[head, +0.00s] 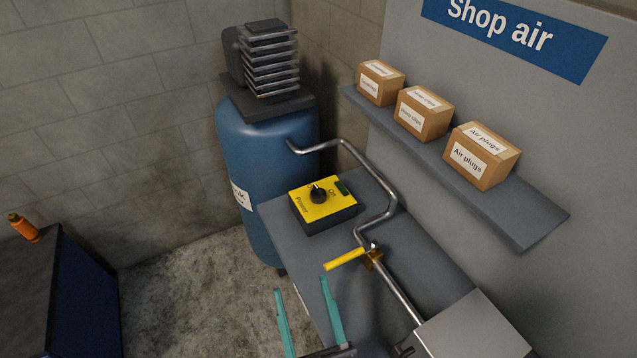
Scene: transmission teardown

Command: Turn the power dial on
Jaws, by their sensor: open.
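The power dial is a round black knob (318,194) on a yellow-topped box (328,209) marked "Power" and "On". The box stands on a grey bench (286,232) in front of the blue compressor tank. A small dark green piece sits at the box's far right corner. The knob's exact pointing is too small to tell. My gripper (302,286) has two teal fingers spread apart with nothing between them. In the head view it is at the bottom, below and nearer than the box, and apart from the knob.
A yellow valve lever (344,260) sticks out left from the metal pipe (380,200), between my gripper and the box. The blue tank (262,165) stands behind. A shelf (505,212) with cardboard boxes is at right. A dark cabinet (50,290) stands at left.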

